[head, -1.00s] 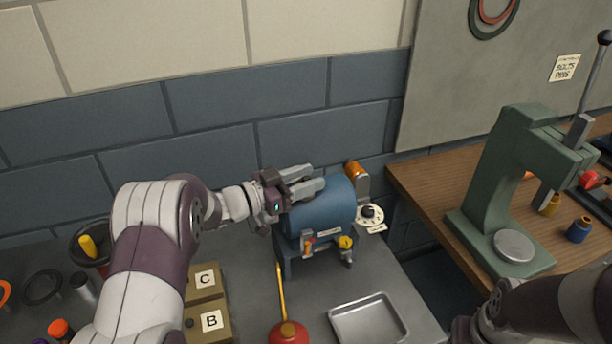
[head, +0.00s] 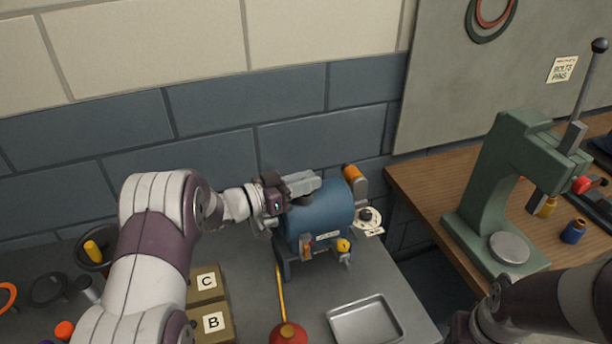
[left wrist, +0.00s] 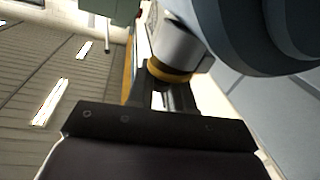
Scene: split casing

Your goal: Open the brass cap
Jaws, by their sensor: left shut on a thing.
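The blue casing (head: 325,215) lies on its side on a stand at the back of the grey bench. My left gripper (head: 306,184) is at its upper left side. In the left wrist view a grey neck (left wrist: 182,45) comes off the blue casing and ends in a brass-coloured cap (left wrist: 172,75). The cap sits at my left fingers (left wrist: 160,95), which appear closed on it. In the head view the gripper hides the cap. My right gripper is out of view.
A yellow knob (head: 343,245) and a dial (head: 368,217) are on or beside the casing. A metal tray (head: 366,320), a red oil can (head: 288,334) and boxes B (head: 212,322) and C (head: 206,281) stand in front. A green press (head: 500,185) stands on the wooden bench at right.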

